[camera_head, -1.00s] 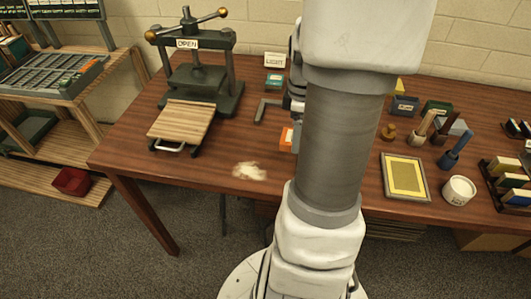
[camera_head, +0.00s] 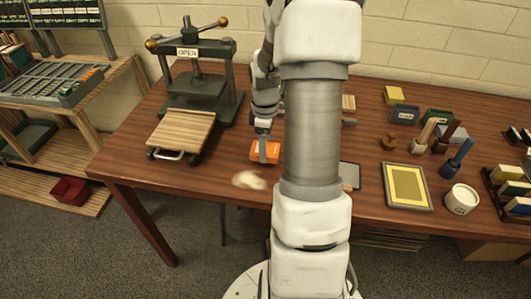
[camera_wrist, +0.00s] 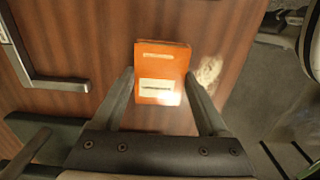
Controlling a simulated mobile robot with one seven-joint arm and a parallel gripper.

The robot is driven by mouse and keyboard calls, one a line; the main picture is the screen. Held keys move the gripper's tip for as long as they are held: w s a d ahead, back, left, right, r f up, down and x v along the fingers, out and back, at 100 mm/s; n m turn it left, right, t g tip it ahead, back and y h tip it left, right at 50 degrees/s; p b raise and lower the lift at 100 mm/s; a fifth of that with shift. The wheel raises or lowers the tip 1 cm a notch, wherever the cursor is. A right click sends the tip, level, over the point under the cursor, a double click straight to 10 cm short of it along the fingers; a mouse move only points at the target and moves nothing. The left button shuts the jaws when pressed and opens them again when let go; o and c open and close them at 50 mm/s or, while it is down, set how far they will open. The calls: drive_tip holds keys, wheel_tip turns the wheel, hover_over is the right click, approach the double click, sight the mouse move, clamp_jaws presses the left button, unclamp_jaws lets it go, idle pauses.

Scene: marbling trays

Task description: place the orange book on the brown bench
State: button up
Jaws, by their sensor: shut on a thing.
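The orange book (camera_head: 264,151) is small, with a pale label on its face. In the wrist view the book (camera_wrist: 161,73) lies between both fingertips of my gripper (camera_wrist: 160,80), which is shut on it. In the head view my gripper (camera_head: 263,146) points down at the book, low over the brown bench (camera_head: 215,181), the reddish-brown wooden table. Whether the book touches the bench top cannot be told.
A dark press (camera_head: 195,90) with a slatted wooden bed stands left of the book. A pale patch (camera_head: 249,180) lies just in front. A grey angle bracket (camera_wrist: 50,84) is near the book. A yellow-centred frame (camera_head: 407,186) and white pot (camera_head: 461,199) are right.

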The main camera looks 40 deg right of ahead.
drive_tip(key=shift+f, duration=1.55)
drive_tip(key=shift+f, duration=0.1)
drive_tip(key=o, duration=1.4)
drive_tip(key=shift+o, duration=0.2)
wheel_tip(320, 180, up, 12)
drive_tip(key=p, duration=0.1)
